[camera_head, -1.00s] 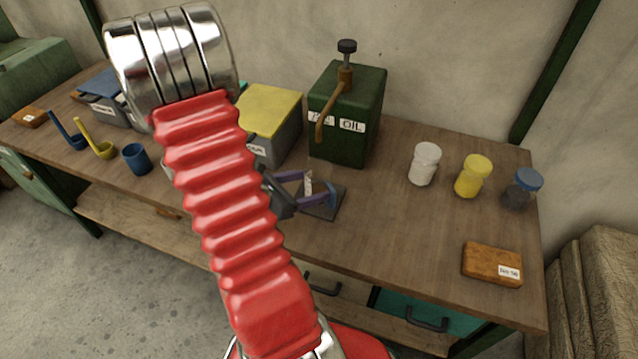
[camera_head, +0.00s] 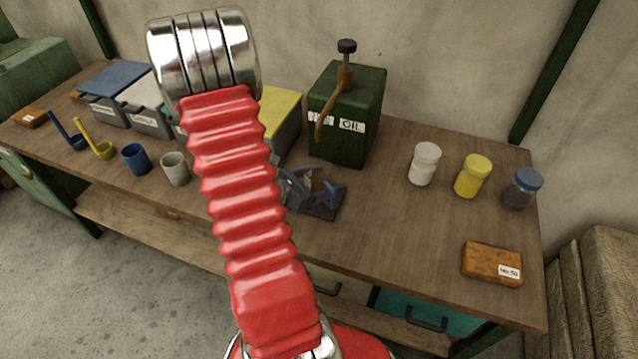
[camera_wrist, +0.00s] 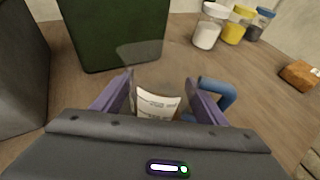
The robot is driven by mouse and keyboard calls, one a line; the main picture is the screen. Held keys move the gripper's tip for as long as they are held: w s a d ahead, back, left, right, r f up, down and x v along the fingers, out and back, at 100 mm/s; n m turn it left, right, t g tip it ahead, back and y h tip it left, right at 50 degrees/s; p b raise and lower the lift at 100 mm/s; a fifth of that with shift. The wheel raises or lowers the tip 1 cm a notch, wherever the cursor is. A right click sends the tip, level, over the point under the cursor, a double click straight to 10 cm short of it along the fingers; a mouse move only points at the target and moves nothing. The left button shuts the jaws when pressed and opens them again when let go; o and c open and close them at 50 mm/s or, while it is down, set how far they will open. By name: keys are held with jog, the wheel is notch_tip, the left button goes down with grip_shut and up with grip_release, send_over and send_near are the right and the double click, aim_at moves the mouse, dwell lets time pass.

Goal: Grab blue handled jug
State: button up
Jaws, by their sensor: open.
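The jug (camera_wrist: 157,104) looks clear or pale, with a white printed label and a blue handle (camera_wrist: 217,88) on its right side. In the wrist view it stands between the two purple fingers of my gripper (camera_wrist: 158,84). The fingers are open, one on each side of the jug, and I cannot tell whether either touches it. My gripper's front edge hides the jug's lower part.
A green oil can (camera_head: 345,115) with a pump stands close behind. Grey bins with a yellow lid (camera_head: 282,105) stand to the left. White (camera_head: 424,166), yellow (camera_head: 472,178) and blue-lidded (camera_head: 522,190) jars and a brown block (camera_head: 492,264) are right. Cups and ladles are left.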

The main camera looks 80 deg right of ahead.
jog(key=shift+x, duration=0.85)
jog(key=c, duration=0.9)
jog(key=shift+o, duration=0.2)
jog(key=shift+r, duration=0.2)
jog(key=shift+r, duration=1.15)
jog(key=w+a, duration=0.3)
jog(key=a, duration=0.2)
jog(key=w+a, duration=0.4)
jog(key=w+a+r, duration=0.1)
jog(key=w+a, duration=0.2)
jog(key=a, duration=0.2)
jog(key=shift+w+a, duration=0.3)
jog(key=shift+a, duration=0.1)
